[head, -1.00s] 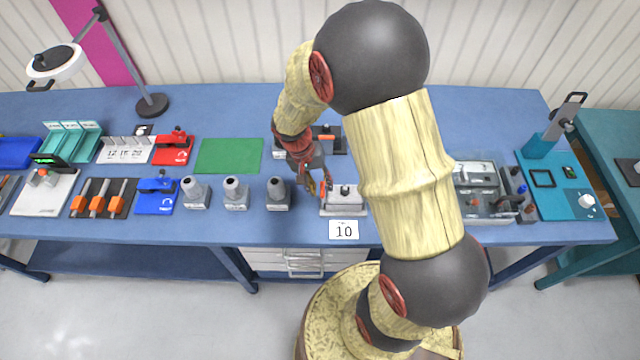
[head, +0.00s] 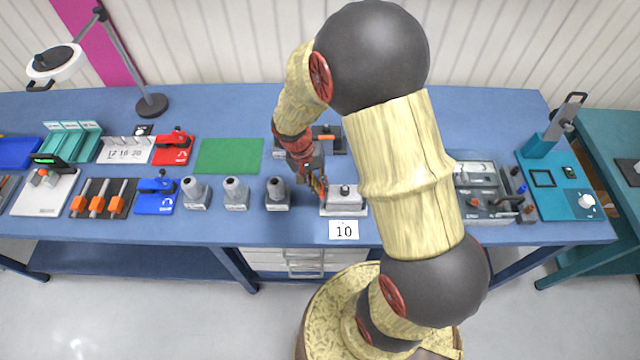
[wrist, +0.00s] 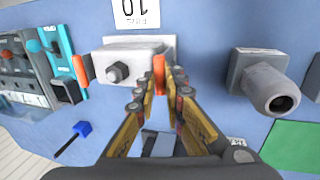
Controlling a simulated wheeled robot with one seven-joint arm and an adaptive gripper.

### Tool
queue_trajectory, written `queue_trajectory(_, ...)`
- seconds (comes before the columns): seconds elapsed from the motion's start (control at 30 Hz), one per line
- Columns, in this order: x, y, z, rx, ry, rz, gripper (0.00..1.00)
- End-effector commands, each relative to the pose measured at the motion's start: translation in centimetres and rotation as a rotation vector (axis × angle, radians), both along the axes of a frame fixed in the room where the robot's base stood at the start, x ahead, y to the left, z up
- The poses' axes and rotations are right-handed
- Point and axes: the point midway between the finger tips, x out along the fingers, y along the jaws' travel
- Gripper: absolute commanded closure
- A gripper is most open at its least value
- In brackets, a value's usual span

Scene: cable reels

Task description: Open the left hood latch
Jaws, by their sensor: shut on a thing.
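A grey hood with a dark round knob (wrist: 118,72) sits on the bench, behind the "10" label in the head view, where the hood (head: 344,200) is also seen. It has an orange latch on each side. The left hood latch (wrist: 159,76) is on the right in the wrist view and stands between my fingertips. My gripper (wrist: 160,85) is shut on this latch, beside the hood. In the head view my gripper (head: 320,186) hides most of that latch. The other orange latch (wrist: 81,75) is free at the hood's far side in the wrist view.
A grey cylinder fitting (head: 277,194) stands just left of my gripper. The "10" label (head: 344,231) is at the bench's front edge. A green mat (head: 229,155) lies behind left. My own arm covers the bench right of the hood.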

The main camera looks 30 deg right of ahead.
Motion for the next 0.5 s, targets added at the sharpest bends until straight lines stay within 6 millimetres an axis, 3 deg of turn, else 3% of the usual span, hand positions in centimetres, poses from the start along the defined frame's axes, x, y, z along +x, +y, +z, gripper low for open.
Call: queue_trajectory(0.5,0.48,0.66,-0.22,-0.045,0.029,0.004,1.0)
